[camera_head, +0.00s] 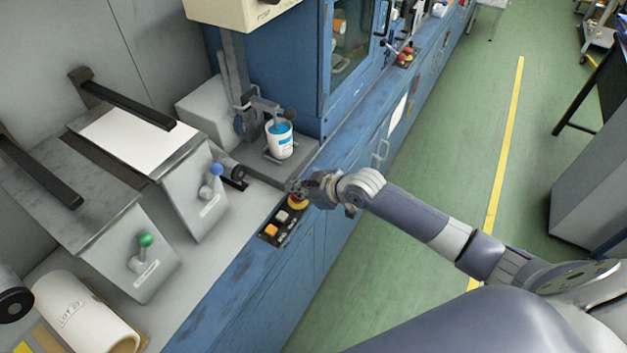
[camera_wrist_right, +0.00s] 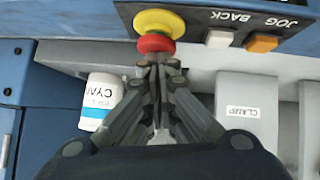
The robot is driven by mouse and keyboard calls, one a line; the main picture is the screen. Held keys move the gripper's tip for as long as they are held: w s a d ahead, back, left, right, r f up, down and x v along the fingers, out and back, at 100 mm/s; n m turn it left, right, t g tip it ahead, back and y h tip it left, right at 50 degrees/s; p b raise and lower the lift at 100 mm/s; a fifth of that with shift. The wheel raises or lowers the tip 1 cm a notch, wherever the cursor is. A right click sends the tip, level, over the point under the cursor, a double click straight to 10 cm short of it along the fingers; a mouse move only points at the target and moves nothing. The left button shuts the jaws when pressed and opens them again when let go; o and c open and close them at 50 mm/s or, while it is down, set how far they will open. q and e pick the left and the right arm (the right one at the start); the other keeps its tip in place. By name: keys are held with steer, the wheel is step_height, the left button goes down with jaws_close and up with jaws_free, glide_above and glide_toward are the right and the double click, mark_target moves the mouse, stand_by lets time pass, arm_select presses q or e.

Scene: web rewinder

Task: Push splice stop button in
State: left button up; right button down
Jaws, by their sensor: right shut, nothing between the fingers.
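The splice stop button is most likely the red mushroom button (camera_wrist_right: 155,43) on a yellow collar (camera_wrist_right: 159,20), seen at the top of the right wrist view. In the head view the yellow collar (camera_head: 298,202) shows at the far end of the small dark button panel (camera_head: 284,224), and the red cap is mostly hidden by my right gripper. My right gripper (camera_head: 297,187) is shut and empty. In the wrist view its fingertips (camera_wrist_right: 156,62) are right at the red cap; I cannot tell whether they touch it. My left gripper is not in view.
A white and blue cup (camera_head: 279,140) stands behind the panel. Blue-handled (camera_head: 216,169) and green-handled (camera_head: 146,239) clamp levers are left.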

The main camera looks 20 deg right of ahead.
mark_target(300, 200)
steer(key=r+p, duration=0.3)
steer(key=r, duration=0.1)
steer(key=shift+s+a+r, duration=0.1)
steer(key=shift+s, duration=0.15)
arm_select(q)
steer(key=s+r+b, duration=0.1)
steer(key=b, duration=0.1)
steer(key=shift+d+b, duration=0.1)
steer(key=shift+b, duration=0.25)
arm_select(e)
steer(key=v, duration=1)
steer(key=shift+f, duration=0.2)
